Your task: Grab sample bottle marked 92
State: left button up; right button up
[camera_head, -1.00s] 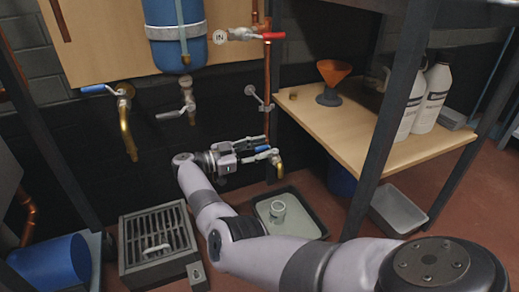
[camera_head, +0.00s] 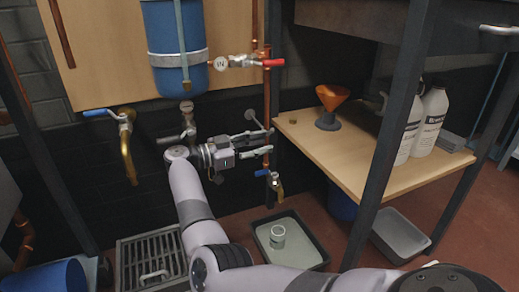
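A small pale bottle (camera_head: 278,236) stands upright in a dark-rimmed tray (camera_head: 318,250) on the floor. It is the only small bottle I see, and no number on it is readable. My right gripper (camera_head: 269,142) is above and slightly left of the bottle, well apart from it, near the copper pipe. Its two fingers point right with a gap between them, and nothing shows in it. Below it, a small tap with a blue handle (camera_head: 262,173) and brass spout (camera_head: 280,192) sits above the tray. My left gripper is not in view.
A grey bin (camera_head: 402,236) and a floor grate (camera_head: 150,262) flank the tray. Another blue-handled tap (camera_head: 122,115) is at left.

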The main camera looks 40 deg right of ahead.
aim_at(278, 235)
jog(key=k+j, duration=0.8)
jog(key=j, duration=0.15)
